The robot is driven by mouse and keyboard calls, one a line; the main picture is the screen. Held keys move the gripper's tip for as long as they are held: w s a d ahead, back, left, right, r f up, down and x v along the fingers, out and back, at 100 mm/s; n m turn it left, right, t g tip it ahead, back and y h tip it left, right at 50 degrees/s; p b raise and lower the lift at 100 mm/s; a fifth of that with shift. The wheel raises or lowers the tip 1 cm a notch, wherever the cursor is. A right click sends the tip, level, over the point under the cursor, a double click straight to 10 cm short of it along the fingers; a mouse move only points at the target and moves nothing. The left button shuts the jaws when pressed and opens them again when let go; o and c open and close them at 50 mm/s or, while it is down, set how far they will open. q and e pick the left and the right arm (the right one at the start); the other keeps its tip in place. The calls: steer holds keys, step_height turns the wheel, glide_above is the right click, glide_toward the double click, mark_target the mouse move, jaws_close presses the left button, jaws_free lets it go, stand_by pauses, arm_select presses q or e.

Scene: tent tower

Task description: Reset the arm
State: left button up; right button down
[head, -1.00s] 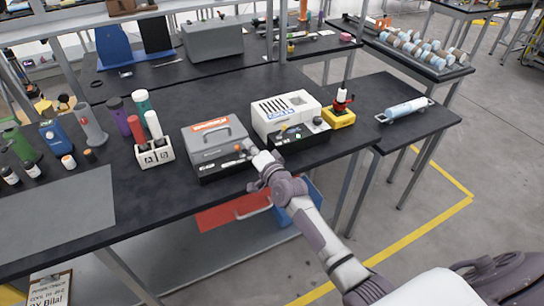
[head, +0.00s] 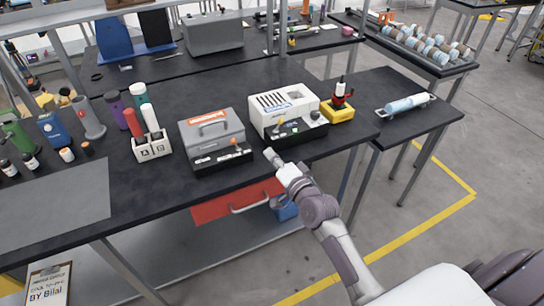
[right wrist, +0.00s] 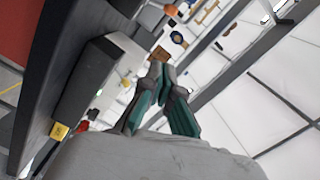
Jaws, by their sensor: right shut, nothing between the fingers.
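My right gripper (head: 271,155) is at the front edge of the dark bench, just in front of the gap between two machines. It is shut and empty; in the right wrist view its fingertips (right wrist: 158,68) meet. The grey machine (head: 212,135) with a handle and an orange label stands to its left. The white slotted machine (head: 284,107) stands behind it to the right. My right arm comes in from the lower right. My left gripper is out of the picture.
A white rack (head: 153,148) with red and white tubes stands left of the grey machine. A yellow-based device (head: 338,112) stands at the right end. A side table (head: 395,130) holds a pale blue cylinder (head: 405,105). A red drawer (head: 235,202) hangs below the bench edge.

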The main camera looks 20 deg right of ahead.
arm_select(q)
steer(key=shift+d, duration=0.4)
